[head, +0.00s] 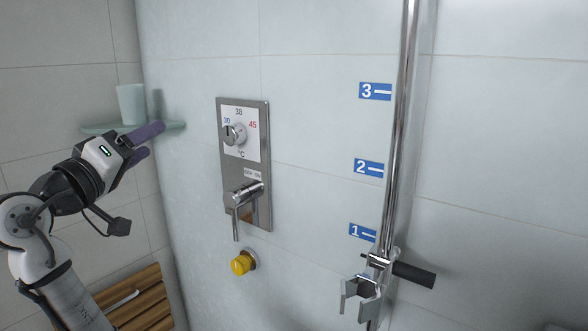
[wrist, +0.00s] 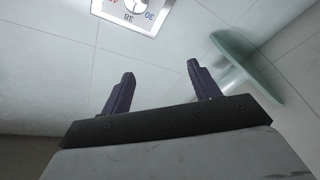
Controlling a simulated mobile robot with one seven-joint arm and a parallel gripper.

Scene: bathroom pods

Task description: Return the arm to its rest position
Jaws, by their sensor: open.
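My arm is at the left of the head view, with my gripper (head: 153,143) raised and pointing right, in front of the corner shelf. In the wrist view the two dark fingers of my gripper (wrist: 157,85) stand apart with nothing between them. The shower control panel (head: 228,172) is on the wall to the right of my gripper, clear of it. Part of its dial plate shows upside down at the top of the wrist view (wrist: 112,8).
A glass corner shelf (head: 100,128) holds a pale cup (head: 131,104) close behind my gripper. A chrome rail (head: 402,130) with a holder (head: 362,290) stands at right. A slatted wooden seat (head: 145,305) is at lower left.

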